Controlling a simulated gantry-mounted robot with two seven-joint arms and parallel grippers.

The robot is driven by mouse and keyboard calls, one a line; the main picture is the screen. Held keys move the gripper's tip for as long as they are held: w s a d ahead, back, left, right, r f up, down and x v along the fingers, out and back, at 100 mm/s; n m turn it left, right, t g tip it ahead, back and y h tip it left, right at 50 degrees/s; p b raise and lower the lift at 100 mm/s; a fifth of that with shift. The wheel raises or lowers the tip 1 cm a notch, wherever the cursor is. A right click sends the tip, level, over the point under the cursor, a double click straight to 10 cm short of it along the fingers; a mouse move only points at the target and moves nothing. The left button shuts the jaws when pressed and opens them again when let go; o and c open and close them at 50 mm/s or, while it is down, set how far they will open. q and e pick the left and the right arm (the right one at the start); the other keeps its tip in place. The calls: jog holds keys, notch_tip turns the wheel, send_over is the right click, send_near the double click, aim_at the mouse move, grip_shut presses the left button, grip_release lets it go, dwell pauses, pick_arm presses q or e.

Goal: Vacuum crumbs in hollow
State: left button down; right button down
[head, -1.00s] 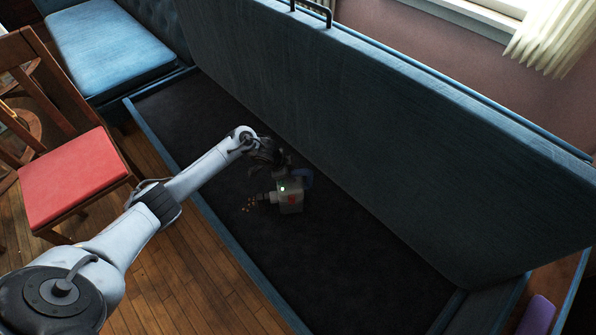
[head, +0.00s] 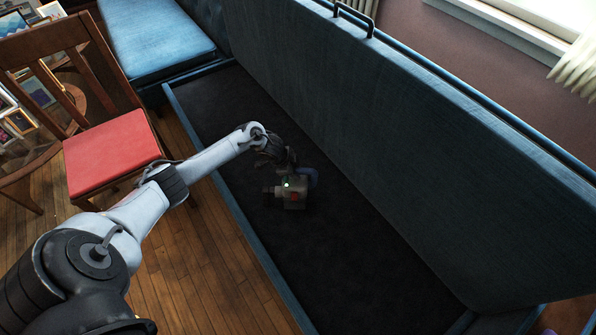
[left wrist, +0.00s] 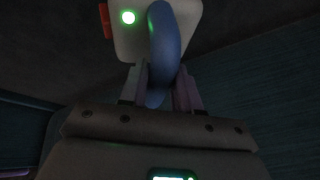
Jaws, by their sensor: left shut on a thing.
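A small grey handheld vacuum (head: 293,200) with a blue handle, a red patch and a lit green light is low in the dark hollow of the opened bench (head: 370,260). Its nozzle points left in the head view. My left gripper (head: 287,166) is shut on the vacuum's handle. In the left wrist view, its two fingers (left wrist: 163,92) close on the blue handle (left wrist: 164,45). No crumbs show now; I cannot tell whether the vacuum hides them. My right gripper is not in view.
The raised blue bench lid (head: 400,150) stands behind the hollow, with a black handle (head: 353,18) on top. A blue rim (head: 235,205) borders its front. A wooden chair with a red seat (head: 110,164) stands left; a blue cushioned seat (head: 155,42) lies beyond.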

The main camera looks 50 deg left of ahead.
pick_arm(q)
jog(key=shift+w+d, duration=0.1)
jog(key=shift+w, duration=0.3)
jog(key=shift+w+d+r+b, duration=0.15)
jog(key=shift+w+b, duration=0.3)
jog(key=shift+w, duration=0.35)
jog(key=shift+w+b, duration=0.95)
jog(key=shift+w, duration=0.05)
notch_tip(320, 180, up, 9)
jog(key=w+p, duration=0.2)
jog(key=p, duration=0.5)
jog(key=shift+w+d+p, duration=0.2)
jog(key=shift+w+p, duration=0.1)
